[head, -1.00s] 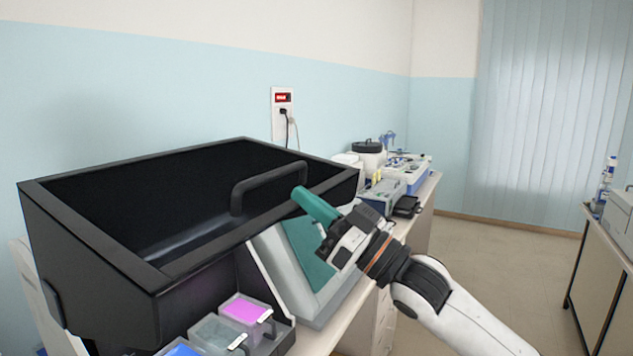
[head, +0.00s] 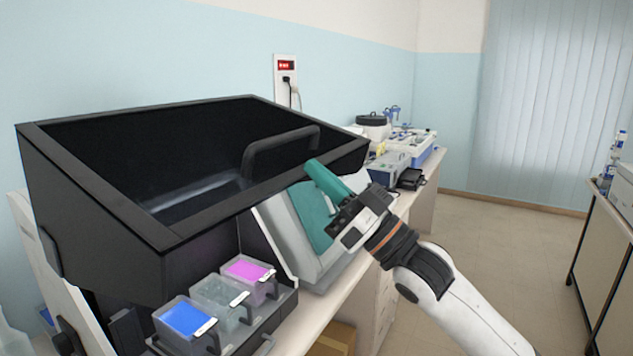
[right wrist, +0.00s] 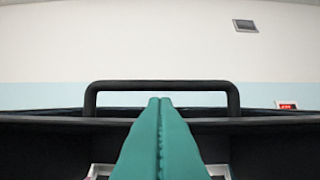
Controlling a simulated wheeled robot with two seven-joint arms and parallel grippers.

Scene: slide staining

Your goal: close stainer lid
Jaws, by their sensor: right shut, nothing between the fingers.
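The stainer's black lid (head: 110,210) stands raised and open, its hollow inside facing up toward me in the head view. Its dark bar handle (head: 282,145) shows near the right end of the lid; in the right wrist view the handle (right wrist: 162,86) spans ahead of the fingers. My right gripper (head: 314,168) has its teal fingers shut and empty, with the tips at the lid's front rim, just right of the handle. Whether they touch the rim I cannot tell. In the right wrist view the shut fingers (right wrist: 160,102) point toward the handle. My left gripper is not in view.
Under the lid sit staining trays with pink (head: 247,269), clear (head: 219,291) and blue (head: 185,318) contents. A teal-faced panel (head: 310,215) stands behind my right gripper. Lab devices (head: 390,160) are farther along the bench.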

